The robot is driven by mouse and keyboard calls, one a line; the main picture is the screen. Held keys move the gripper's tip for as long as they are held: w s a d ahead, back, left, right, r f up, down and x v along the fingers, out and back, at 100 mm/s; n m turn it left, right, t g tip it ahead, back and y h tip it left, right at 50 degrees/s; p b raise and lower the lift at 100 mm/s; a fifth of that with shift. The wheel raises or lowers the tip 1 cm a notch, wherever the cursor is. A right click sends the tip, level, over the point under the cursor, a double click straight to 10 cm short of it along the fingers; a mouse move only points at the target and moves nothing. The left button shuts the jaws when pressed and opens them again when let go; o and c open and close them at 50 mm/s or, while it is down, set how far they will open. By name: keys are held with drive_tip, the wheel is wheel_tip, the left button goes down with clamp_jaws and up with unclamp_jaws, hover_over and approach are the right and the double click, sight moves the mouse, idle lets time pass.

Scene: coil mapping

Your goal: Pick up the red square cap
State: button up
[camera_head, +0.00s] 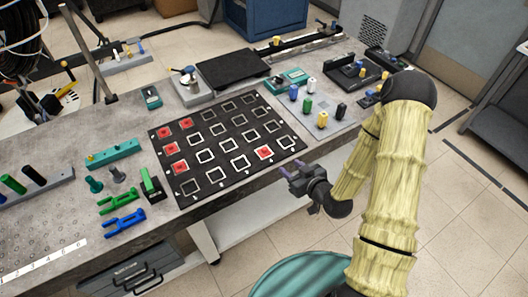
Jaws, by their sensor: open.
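A black board (222,175) with rows of white-outlined squares lies on the grey table. One red square cap (264,152) sits by itself in the board's front row, near the right. Several more red square caps (170,149) sit along the board's left side.
Several small coloured bottles (322,120) stand on a light panel right of the board. A black plate (232,69) lies behind it. Green clamp (118,202) and blue clamp (123,223) lie to the left. The board's empty squares are clear on top.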

drive_tip(key=b, duration=0.2)
drive_tip(key=w+b, duration=0.1)
drive_tip(key=b, duration=0.2)
drive_tip(key=shift+w+a+f, duration=0.15)
drive_tip(key=shift+a+f, duration=0.05)
drive_tip(key=shift+f, duration=0.2)
drive_tip(key=shift+b, duration=0.5)
drive_tip(key=b, duration=0.6)
drive_tip(key=shift+w+a+f, duration=0.25)
drive_tip(key=shift+w+a, duration=0.05)
drive_tip(key=shift+a, duration=0.1)
drive_tip(key=p, duration=0.1)
approach(264, 151)
drive_tip(key=w, duration=0.1)
drive_tip(key=w+a, duration=0.1)
drive_tip(key=w, duration=0.1)
drive_tip(key=shift+w+a+f, duration=0.25)
drive_tip(key=shift+w+a, duration=0.15)
